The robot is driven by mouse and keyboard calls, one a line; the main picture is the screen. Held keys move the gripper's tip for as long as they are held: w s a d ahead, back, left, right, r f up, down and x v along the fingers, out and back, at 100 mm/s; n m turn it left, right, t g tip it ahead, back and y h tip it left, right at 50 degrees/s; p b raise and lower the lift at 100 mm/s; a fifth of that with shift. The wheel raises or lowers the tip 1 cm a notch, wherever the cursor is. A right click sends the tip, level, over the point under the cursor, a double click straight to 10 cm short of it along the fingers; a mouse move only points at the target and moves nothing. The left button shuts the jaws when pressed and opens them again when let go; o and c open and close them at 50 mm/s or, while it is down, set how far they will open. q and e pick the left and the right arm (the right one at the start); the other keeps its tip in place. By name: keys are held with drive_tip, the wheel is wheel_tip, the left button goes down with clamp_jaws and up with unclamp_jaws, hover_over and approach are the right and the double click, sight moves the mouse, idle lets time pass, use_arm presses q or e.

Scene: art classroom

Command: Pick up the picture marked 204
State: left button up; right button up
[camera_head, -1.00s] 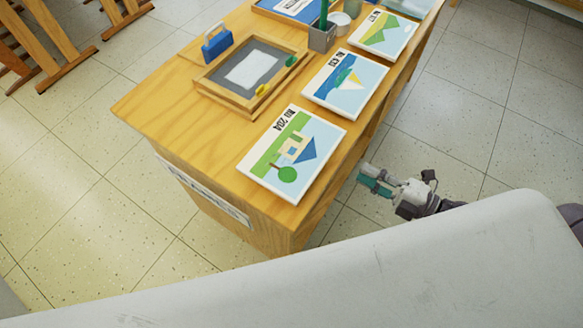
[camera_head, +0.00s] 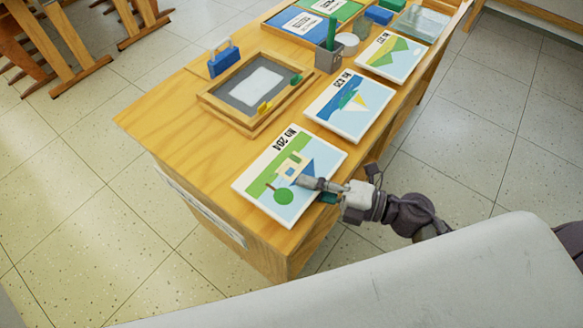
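The picture marked 204 (camera_head: 262,172) lies flat at the near end of the wooden table, its near-right edge close to the table's edge. It shows a house, a green tree and a blue shape. My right gripper (camera_head: 316,190) is at its right edge. One grey finger lies over the picture and hides part of it; the teal-padded finger is lower, beside the edge. The fingers look apart; contact with the picture cannot be told. My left gripper is not in view.
A boat picture (camera_head: 349,104) and a green hill picture (camera_head: 391,57) lie farther along the same edge. A wooden framed tray (camera_head: 215,101) and a blue block with a handle (camera_head: 223,60) are to the left. Floor right of the table is clear.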

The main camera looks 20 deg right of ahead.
sight(295, 181)
drive_tip(key=shift+x, duration=1.55)
clamp_jaws()
